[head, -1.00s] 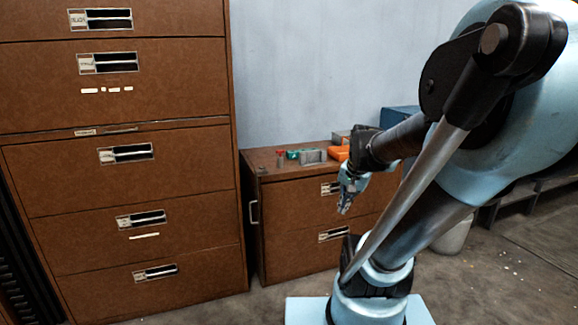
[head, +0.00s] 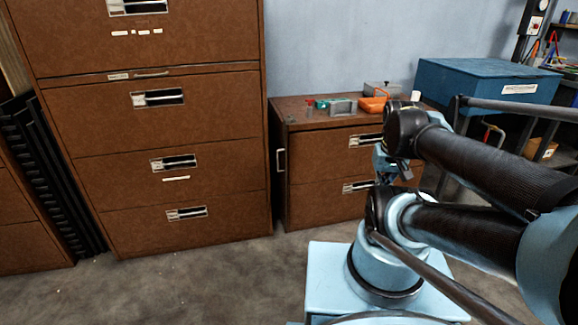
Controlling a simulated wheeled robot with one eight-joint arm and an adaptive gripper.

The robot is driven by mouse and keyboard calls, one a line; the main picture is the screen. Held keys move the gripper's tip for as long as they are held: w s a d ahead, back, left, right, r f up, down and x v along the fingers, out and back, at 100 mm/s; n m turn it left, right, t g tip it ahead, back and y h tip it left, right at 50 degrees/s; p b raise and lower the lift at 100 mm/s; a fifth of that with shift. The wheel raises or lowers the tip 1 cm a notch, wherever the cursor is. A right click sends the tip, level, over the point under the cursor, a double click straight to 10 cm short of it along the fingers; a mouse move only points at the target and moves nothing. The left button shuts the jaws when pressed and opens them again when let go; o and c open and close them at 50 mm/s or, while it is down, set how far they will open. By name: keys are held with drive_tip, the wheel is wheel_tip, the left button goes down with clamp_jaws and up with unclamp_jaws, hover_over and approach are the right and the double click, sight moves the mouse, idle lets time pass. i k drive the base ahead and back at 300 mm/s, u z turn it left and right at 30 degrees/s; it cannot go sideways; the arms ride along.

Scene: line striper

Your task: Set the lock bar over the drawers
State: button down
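A low brown two-drawer cabinet (head: 310,165) stands against the wall, both drawers shut. A pale upright bar (head: 281,160) shaped like a handle is at its left front edge, beside the drawer fronts and not across them. I cannot tell for sure whether this is the lock bar. My gripper (head: 385,168) appears in front of the right part of the cabinet, apart from the pale bar. My own arm hides most of it, so its fingers cannot be read. The arm also covers the right ends of the drawers and part of their handles.
A tall brown cabinet (head: 160,130) with shut drawers stands left of the low one. A green item (head: 330,103), a grey block (head: 343,107) and an orange item (head: 373,104) lie on the low cabinet. A blue chest (head: 480,85) is at right.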

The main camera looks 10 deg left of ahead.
sight(285, 120)
drive_tip(key=k, duration=0.5)
drive_tip(key=u, duration=0.6)
drive_tip(key=i, duration=0.7)
drive_tip(key=u, duration=0.05)
